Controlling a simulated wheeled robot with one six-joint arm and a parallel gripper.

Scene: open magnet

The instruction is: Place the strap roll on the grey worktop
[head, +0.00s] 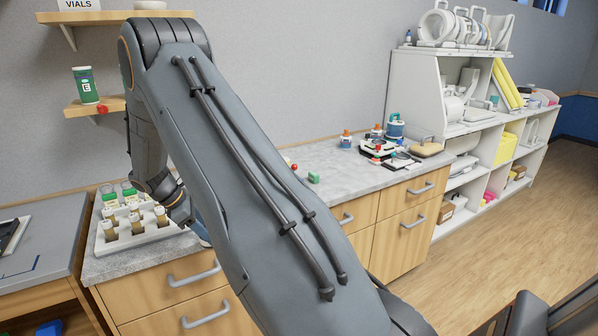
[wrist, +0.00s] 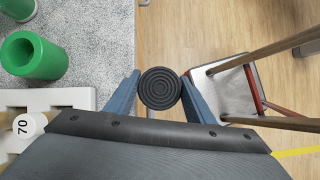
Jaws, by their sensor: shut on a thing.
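The strap roll (wrist: 159,90) is a dark disc with concentric rings in the wrist view. My gripper (wrist: 160,84) has its two blue fingers on either side of the roll and is shut on it. In that view the roll appears just right of the edge of the speckled grey worktop (wrist: 95,62), with wooden floor behind it. In the head view the worktop (head: 345,175) runs along the wall above wooden drawers. My arm hides the roll and most of my gripper there.
A small green block (head: 313,178) and a cluster of bottles and devices (head: 385,148) stand farther right. Bare worktop lies between.

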